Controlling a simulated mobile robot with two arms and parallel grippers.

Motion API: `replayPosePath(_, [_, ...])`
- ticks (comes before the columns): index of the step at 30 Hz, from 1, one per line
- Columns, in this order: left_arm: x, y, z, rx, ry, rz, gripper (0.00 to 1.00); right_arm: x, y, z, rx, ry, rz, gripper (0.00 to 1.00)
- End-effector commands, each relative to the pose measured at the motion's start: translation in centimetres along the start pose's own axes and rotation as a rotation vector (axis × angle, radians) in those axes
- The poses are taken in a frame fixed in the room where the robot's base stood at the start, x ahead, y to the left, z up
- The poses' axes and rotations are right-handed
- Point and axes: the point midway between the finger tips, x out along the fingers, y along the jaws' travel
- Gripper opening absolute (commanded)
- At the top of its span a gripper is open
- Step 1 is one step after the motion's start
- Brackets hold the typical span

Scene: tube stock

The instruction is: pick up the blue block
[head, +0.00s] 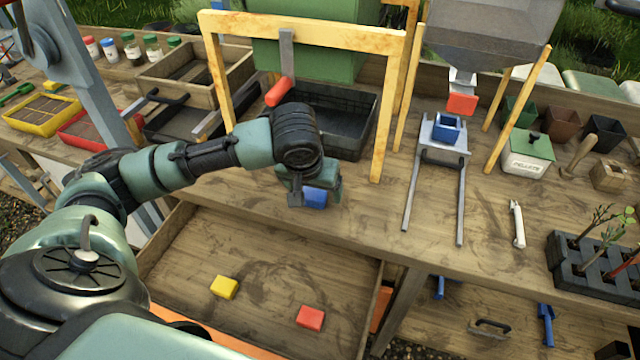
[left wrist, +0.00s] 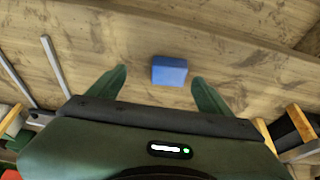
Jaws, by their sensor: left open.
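The blue block (head: 315,197) lies on the wooden bench top, near the bench's front edge. In the head view it is partly hidden by my left gripper (head: 314,190), which is just over it. In the left wrist view the blue block (left wrist: 169,71) lies between the two green fingertips of my left gripper (left wrist: 160,80), with a gap on each side. The gripper is open and empty. The height of the fingers above the block is hard to tell. My right gripper is in neither view.
A yellow block (head: 224,287) and a red block (head: 310,317) lie in the open drawer (head: 262,262) below the bench. A wooden frame (head: 390,110) and a black crate (head: 362,135) stand behind the gripper.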

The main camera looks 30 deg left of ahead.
Motion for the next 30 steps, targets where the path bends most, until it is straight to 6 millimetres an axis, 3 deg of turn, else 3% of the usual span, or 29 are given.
replayPosePath(4, [-0.1,-1.3,-1.0,-0.055,0.000,-0.024,0.80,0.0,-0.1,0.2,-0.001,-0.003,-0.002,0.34])
replayPosePath(12, [2.7,-1.5,-1.2,-0.058,-0.001,-0.024,0.80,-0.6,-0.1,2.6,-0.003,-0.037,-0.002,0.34])
replayPosePath(21, [6.8,-1.9,-1.6,-0.055,0.001,-0.023,0.80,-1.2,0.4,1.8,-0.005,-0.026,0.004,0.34])
replayPosePath(29, [7.1,-1.8,-1.6,-0.054,0.003,-0.021,0.80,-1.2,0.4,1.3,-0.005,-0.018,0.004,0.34])
replayPosePath(30, [7.1,-1.8,-1.6,-0.054,0.003,-0.021,0.74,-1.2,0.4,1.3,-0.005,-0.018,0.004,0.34])
